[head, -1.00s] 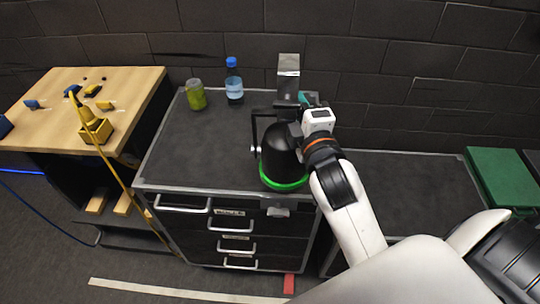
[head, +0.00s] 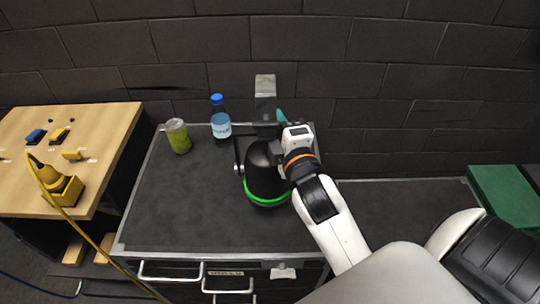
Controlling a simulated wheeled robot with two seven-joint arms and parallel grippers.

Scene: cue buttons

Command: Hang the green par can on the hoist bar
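The green par can (head: 265,172) is a black lamp body with a bright green ring at its lower rim, seen over the dark top of the drawer cabinet. A bracket and a grey block (head: 265,86) rise above it. My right gripper (head: 273,131) is at the can's upper part and moves along with it, so it appears shut on it; its fingertips are mostly hidden. Whether the can touches the cabinet top is hard to tell. My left gripper is out of view. I cannot clearly make out the hoist bar.
On the cabinet top (head: 190,215) stand a green can (head: 178,136) and a blue-capped bottle (head: 220,118), left of the lamp. A wooden table (head: 100,130) with a yellow cabled block (head: 62,186) is at left. A green box (head: 503,195) is at right. A dark wall stands behind.

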